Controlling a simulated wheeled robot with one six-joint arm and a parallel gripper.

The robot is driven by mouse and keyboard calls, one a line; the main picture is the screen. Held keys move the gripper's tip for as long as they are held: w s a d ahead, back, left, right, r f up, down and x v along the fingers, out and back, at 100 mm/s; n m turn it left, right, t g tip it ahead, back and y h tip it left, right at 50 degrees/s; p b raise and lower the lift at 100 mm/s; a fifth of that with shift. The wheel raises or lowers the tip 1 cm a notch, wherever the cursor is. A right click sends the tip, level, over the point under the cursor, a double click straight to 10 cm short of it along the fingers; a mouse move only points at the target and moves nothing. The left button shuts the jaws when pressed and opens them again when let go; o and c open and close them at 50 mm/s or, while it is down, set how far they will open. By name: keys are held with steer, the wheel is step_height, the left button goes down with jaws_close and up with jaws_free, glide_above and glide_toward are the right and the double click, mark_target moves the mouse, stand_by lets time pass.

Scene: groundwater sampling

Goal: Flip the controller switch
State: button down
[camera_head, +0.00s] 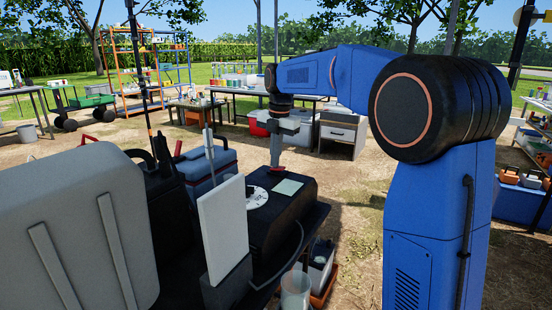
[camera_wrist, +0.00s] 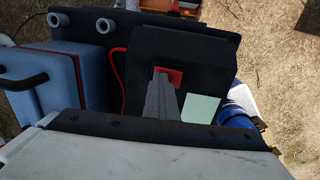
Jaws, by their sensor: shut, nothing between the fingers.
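The controller is a black box (camera_head: 284,208) on a dark shelf in the head view, with a pale green square (camera_head: 288,187) and a white dial-like disc (camera_head: 257,197) on top. In the wrist view the black box (camera_wrist: 205,50) fills the upper middle, with the pale square (camera_wrist: 201,107) on it. A red switch-like part (camera_wrist: 174,73) shows on its top. My gripper (camera_head: 276,163) is shut and empty, pointing down over the box's far side. In the wrist view the gripper's tips (camera_wrist: 161,80) overlap the red part; I cannot tell whether they touch it.
A white upright panel (camera_head: 222,230) and a large grey case (camera_head: 75,240) stand left of the box. A blue-grey cooler (camera_head: 207,168) is behind it. A black cable runs along its right side. Open dirt ground lies to the right.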

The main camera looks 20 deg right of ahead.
mark_target(284, 168)
steer(key=shift+s+d+f, duration=0.1)
steer(key=shift+s+f, duration=0.05)
steer(key=shift+f, duration=0.25)
steer(key=shift+s+d, duration=0.5)
steer(key=shift+d, duration=0.05)
step_height(284, 168, up, 18)
steer(key=s, duration=0.1)
steer(key=shift+d, duration=0.45)
step_height(284, 168, down, 3)
steer(key=shift+f+t+y, duration=0.1)
steer(key=shift+t+y, duration=0.3)
steer(key=shift+y, duration=0.1)
stand_by(0.3)
